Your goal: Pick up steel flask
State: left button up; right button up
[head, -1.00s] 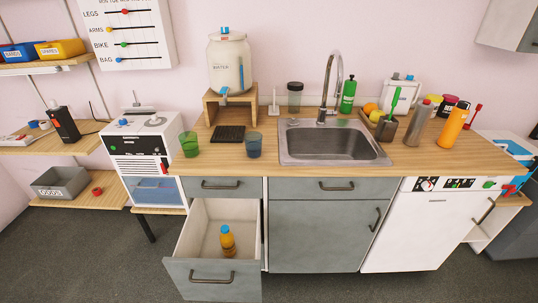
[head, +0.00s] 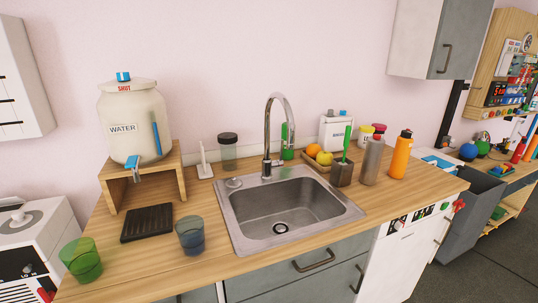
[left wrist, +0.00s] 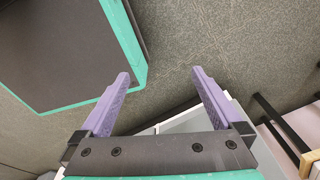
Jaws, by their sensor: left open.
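The steel flask (head: 373,160) is a grey metal cylinder standing upright on the wooden counter, right of the sink in the head view. It stands just left of an orange bottle (head: 401,155) and right of a brush holder (head: 342,172) with a green brush. My left gripper (left wrist: 160,82) shows in the left wrist view with its two purple fingers apart and nothing between them. It points down over the grey floor, away from the flask. Neither gripper shows in the head view.
The sink (head: 290,210) with its tall tap fills the counter's middle. Fruit (head: 322,157), a white canister (head: 337,130) and small jars stand behind the flask. A water crock (head: 133,120), a green cup (head: 81,260) and a blue cup (head: 190,236) stand left. The counter's front right is clear.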

aim_at(374, 149)
jog(key=i+l, duration=0.1)
jog(key=l, duration=0.35)
jog(key=i+l, duration=0.15)
jog(key=l, duration=0.35)
jog(key=i+l, duration=0.1)
jog(key=l, duration=0.35)
jog(key=i+l, duration=0.15)
jog(key=l, duration=0.3)
jog(key=i+l, duration=0.1)
jog(key=l, duration=0.4)
